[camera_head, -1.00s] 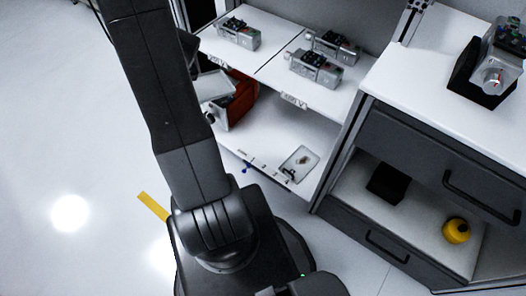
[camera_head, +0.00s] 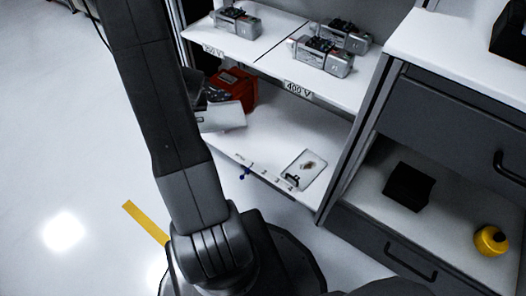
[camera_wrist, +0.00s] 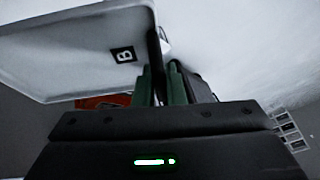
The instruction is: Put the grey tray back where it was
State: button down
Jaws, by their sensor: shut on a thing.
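The grey tray (camera_wrist: 75,50) fills the upper left of the wrist view, tilted, with a black "B" label on it. My gripper (camera_wrist: 160,80) has its green fingers shut on the tray's edge. In the head view the tray (camera_head: 222,116) is a pale slab in front of the red bin, at the left of the lower shelf. I cannot tell whether it touches the shelf. My gripper is mostly hidden behind my arm in the head view.
A red bin (camera_head: 238,84) stands at the lower shelf's left. A flat plate (camera_head: 304,170) with small parts lies at that shelf's front right. Several grey devices (camera_head: 322,56) sit on the shelf above. A drawer cabinet (camera_head: 450,125) stands to the right.

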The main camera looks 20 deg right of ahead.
jog(key=d+f+m+h, duration=0.2)
jog(key=d+f+m, duration=0.3)
jog(key=f, duration=0.7)
jog(key=d+f+m+h, duration=0.2)
jog(key=d+f+m, duration=0.3)
jog(key=d+f, duration=0.4)
notch_tip(320, 180, down, 3)
jog(key=shift+d+f+g+h, duration=0.15)
jog(key=shift+d+g+h, duration=0.05)
jog(key=shift+g+h, duration=0.2)
